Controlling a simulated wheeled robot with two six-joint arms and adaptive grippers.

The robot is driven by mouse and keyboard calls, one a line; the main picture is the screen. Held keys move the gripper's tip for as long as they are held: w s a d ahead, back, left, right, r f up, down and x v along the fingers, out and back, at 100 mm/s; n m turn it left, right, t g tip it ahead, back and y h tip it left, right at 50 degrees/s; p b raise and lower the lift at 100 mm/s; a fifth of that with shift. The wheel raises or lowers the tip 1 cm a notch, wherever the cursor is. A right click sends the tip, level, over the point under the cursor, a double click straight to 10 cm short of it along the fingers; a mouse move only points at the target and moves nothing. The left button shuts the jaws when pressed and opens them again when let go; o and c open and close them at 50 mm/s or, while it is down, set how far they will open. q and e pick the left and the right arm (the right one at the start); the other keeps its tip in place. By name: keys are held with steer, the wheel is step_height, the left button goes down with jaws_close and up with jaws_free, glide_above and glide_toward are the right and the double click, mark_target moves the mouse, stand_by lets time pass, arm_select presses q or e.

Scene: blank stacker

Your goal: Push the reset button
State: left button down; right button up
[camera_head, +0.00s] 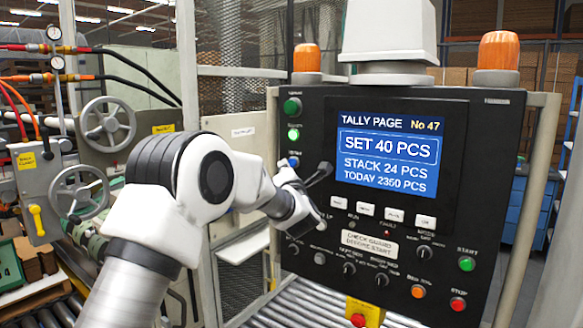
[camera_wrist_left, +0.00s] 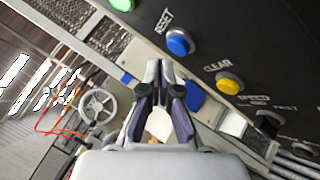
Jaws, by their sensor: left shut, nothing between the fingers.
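The reset button is a blue round button on the left side of the black control panel, labelled RESET in the left wrist view (camera_wrist_left: 179,43). In the head view the blue button (camera_head: 293,161) shows just above my left wrist. My left gripper (camera_head: 303,212) is in front of the panel's left part and partly hides it. In the left wrist view its fingertips (camera_wrist_left: 160,67) are together and empty. They appear to the lower left of the blue button, apart from it in the picture; the depth gap is hard to tell. My right gripper is not in view.
A yellow CLEAR button (camera_wrist_left: 228,83) sits beside the reset button. A lit green button (camera_head: 293,134) is above it. The panel also carries a blue screen (camera_head: 386,155) and several knobs. Hand wheels (camera_head: 107,124) and hoses stand at the left, rollers (camera_head: 300,306) below.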

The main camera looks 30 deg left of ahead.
arm_select(q)
steer(key=s+b, duration=0.4)
steer(key=s, duration=0.1)
steer(key=shift+a+b, duration=0.2)
steer(key=shift+b, duration=0.1)
stand_by(0.7)
